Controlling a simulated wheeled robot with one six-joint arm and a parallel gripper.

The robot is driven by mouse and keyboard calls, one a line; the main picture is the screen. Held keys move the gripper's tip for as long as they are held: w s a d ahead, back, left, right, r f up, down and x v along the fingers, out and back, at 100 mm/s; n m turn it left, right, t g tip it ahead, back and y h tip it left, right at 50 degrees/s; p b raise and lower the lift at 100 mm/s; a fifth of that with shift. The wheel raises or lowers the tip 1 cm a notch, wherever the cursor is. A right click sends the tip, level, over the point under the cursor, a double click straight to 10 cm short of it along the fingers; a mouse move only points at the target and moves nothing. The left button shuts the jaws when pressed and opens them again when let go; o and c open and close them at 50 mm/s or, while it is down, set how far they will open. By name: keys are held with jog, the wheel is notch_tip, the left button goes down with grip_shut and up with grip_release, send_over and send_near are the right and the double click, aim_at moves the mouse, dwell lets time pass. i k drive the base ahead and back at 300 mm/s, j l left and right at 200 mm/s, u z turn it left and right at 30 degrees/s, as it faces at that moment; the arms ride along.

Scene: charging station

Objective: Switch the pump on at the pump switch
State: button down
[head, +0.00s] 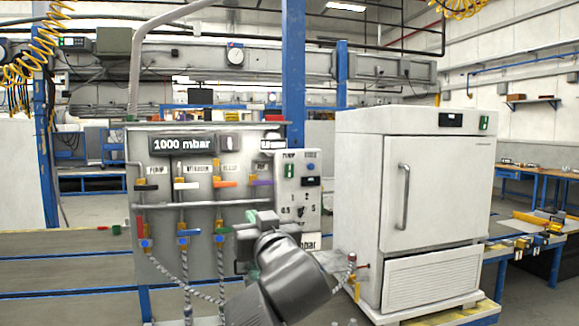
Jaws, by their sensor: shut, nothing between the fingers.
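The control box (307,205) is a light panel on the right end of the vacuum board. A label reading PUMP is at its upper left, with a small green pump switch (289,171) just below it. The switch's position is too small to tell. A blue button (311,168) and a small dark display sit to its right. My gripper (266,220) is partly hidden by my own dark grey wrist. It appears shut and empty, in front of the board, lower and left of the switch in the picture. I cannot tell its distance from the panel.
The board (140,205) carries a display (183,144) reading 1000 mbar, pipes and coloured valve handles, with hoses hanging below. A white oven-like cabinet (415,200) stands close on the right. A blue post (293,70) rises behind. Bare bench (60,270) lies at left.

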aim_at(288, 168)
jog(key=i+j+z, duration=0.1)
jog(key=i+z, duration=0.15)
jog(key=i, duration=1.5)
